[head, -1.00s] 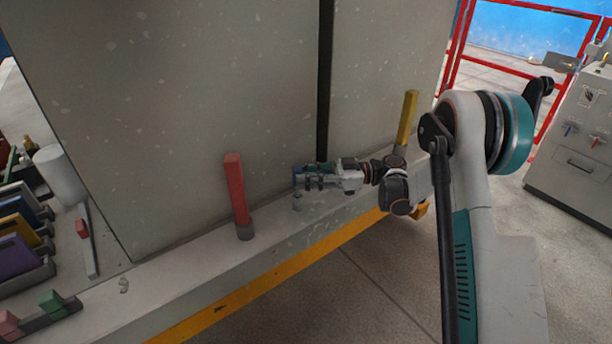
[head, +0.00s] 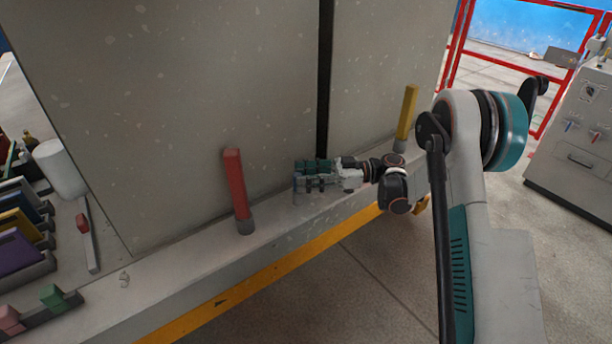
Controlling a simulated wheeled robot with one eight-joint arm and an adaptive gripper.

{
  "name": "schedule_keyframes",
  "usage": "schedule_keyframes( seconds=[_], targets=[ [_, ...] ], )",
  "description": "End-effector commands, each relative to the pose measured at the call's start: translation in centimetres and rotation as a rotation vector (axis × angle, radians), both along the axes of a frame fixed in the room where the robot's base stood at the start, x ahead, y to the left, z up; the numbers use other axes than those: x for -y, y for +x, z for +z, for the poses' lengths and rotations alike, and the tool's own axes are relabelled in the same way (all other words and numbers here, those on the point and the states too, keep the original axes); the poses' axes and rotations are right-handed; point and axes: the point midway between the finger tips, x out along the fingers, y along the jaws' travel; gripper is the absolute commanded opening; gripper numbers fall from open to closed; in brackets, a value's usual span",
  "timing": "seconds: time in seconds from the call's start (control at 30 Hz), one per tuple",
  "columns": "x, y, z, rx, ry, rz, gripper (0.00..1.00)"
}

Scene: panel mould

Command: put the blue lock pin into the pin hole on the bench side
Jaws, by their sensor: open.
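My gripper (head: 305,176) is low over the bench ledge, in front of the panel near the dark vertical gap, and points left. It is open. I cannot make out the blue lock pin; the gripper's fingers cover the spot where blue showed earlier. Under the fingertips a small grey piece meets the ledge, largely hidden, so I cannot tell how pin and hole stand there. A red pin (head: 236,188) stands upright in a grey collar to the left of the gripper. A yellow pin (head: 406,115) stands to the right, behind the arm.
The large grey panel (head: 180,100) rises right behind the gripper. The bench ledge (head: 180,245) with a yellow stripe (head: 270,270) runs below. Coloured plates in a rack (head: 20,250), a white cylinder (head: 60,168) and green and pink blocks (head: 52,296) are at the left.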

Motion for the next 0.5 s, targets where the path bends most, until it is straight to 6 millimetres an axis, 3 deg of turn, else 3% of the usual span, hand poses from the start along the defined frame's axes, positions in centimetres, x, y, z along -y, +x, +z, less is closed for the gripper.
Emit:
schedule_keyframes(
  seconds=[0.23, 0.5],
  targets=[
    [1.2, 0.1, 0.0, 0.000, 0.000, -0.002, 0.45],
    [6.4, 0.5, 0.0, 0.000, 0.000, -0.003, 0.45]
  ],
)
